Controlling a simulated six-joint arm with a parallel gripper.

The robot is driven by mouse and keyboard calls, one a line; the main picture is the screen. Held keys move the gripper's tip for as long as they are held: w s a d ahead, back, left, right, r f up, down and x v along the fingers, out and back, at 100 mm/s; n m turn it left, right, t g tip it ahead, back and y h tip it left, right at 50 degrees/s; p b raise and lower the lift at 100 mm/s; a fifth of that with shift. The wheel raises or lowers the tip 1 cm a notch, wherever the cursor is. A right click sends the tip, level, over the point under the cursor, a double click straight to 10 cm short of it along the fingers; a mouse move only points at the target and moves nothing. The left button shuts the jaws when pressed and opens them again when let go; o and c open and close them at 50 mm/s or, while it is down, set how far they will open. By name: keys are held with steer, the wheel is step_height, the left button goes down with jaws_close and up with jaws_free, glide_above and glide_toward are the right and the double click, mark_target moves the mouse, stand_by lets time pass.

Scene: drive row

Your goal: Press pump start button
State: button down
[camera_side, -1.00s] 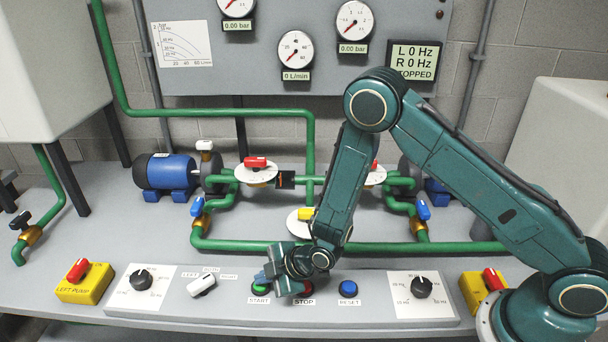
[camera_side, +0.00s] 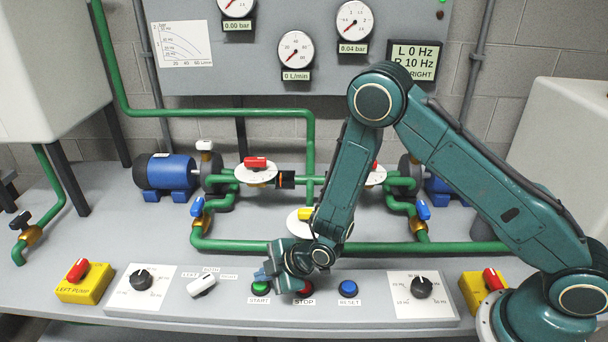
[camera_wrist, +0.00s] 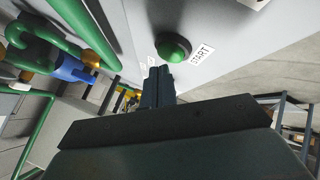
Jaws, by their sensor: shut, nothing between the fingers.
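The green START button (camera_side: 261,287) sits on the front control panel above its START label. It also shows in the wrist view (camera_wrist: 173,47), just beyond my fingertips, with its label beside it. My gripper (camera_side: 264,274) is shut and empty, held a little above the green button in the side view; in the wrist view the closed fingers (camera_wrist: 158,73) appear apart from it. The red STOP button (camera_side: 305,287) is partly hidden by my wrist.
The blue RESET button (camera_side: 348,288) is right of STOP. A white selector (camera_side: 201,286) and black dial (camera_side: 141,280) are to the left, another dial (camera_side: 421,287) to the right. Green pipes (camera_side: 240,244) run behind the panel. Gauges (camera_side: 354,21) hang above.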

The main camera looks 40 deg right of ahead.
steer(key=shift+r, duration=0.15)
steer(key=shift+r, duration=2.85)
steer(key=r, duration=0.1)
step_height(320, 180, up, 12)
steer(key=f+m+h, duration=0.1)
steer(key=m, duration=0.3)
glide_above(265, 285)
steer(key=s+d, duration=0.3)
steer(key=d, duration=0.3)
steer(key=s+d+r+m+g+h, duration=0.1)
steer(key=s+d+r+m, duration=0.2)
steer(key=s+d+r, duration=0.35)
steer(key=s+d+r+m, duration=0.2)
steer(key=s+r, duration=0.1)
steer(key=s, duration=0.4)
steer(key=s+d+r+m+g+h, duration=0.1)
steer(key=s+d+r+m, duration=0.1)
steer(key=s, duration=0.5)
steer(key=s+d+r+m+h, duration=0.1)
steer(key=s+d+r+m, duration=0.1)
steer(key=s, duration=0.4)
step_height(265, 285, up, 2)
steer(key=shift+s+d+r+m+g, duration=0.15)
steer(key=shift+s+m+g, duration=0.2)
steer(key=shift+m, duration=0.35)
